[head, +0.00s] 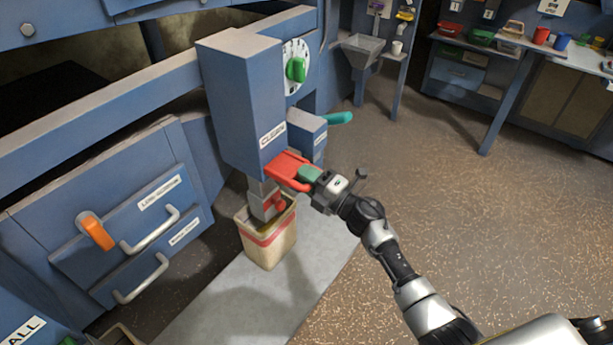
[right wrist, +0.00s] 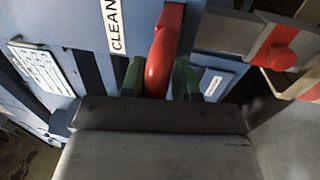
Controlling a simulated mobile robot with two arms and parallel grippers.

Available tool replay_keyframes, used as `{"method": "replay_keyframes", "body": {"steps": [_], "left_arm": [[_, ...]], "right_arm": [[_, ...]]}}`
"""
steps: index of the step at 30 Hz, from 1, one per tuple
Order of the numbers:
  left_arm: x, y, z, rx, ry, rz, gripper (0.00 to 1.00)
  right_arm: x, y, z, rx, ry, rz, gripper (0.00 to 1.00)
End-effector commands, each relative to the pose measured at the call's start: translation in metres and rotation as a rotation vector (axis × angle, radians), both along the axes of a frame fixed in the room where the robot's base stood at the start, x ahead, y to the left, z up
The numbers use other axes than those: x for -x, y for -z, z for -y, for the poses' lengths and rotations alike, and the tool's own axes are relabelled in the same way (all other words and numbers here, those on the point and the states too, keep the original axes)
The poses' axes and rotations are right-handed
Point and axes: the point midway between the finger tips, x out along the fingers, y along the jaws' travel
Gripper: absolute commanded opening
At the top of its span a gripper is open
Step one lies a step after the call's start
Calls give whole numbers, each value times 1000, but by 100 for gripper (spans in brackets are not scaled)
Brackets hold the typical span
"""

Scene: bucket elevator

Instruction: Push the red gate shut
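The red gate (head: 289,167) sticks out from the lower front of the blue chute box (head: 245,110) labelled "CLEAN". My right gripper (head: 308,174) is at the gate's outer end. In the right wrist view, the red gate handle (right wrist: 164,52) stands between the green fingertips of the right gripper (right wrist: 159,80), one on each side. The fingers look close against it, though the contact itself is hard to see. My left gripper is not in view.
A beige bucket (head: 268,238) with a red band stands under the chute on a grey floor strip (head: 235,285). A teal handle (head: 338,118) juts out behind the gate. Drawers (head: 140,225) are at left. The speckled floor at right is clear.

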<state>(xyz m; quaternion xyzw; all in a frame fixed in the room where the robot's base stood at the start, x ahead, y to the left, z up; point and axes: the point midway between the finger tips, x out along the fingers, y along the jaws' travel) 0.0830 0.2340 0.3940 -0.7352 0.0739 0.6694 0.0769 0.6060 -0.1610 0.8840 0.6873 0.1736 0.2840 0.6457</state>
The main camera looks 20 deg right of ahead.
Motion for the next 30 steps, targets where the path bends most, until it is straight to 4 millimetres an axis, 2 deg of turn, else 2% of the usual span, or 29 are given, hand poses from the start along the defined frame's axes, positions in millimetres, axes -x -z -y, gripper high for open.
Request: {"method": "replay_keyframes", "body": {"steps": [1,4,5,11,18,21,30], "left_arm": [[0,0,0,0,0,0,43],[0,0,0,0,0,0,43],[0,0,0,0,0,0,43],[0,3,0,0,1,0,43],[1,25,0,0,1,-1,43],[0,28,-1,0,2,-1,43],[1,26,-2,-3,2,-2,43]], "right_arm": [[0,-4,0,-4,-2,7,17],[-1,-5,0,-5,-1,7,1],[-1,-5,0,-6,-1,8,0],[-6,-6,-3,-9,-2,12,0],[-42,-6,-31,-14,-2,15,0],[-51,-7,-38,-13,-1,14,0],[-52,-10,-39,-15,0,14,0]]}}
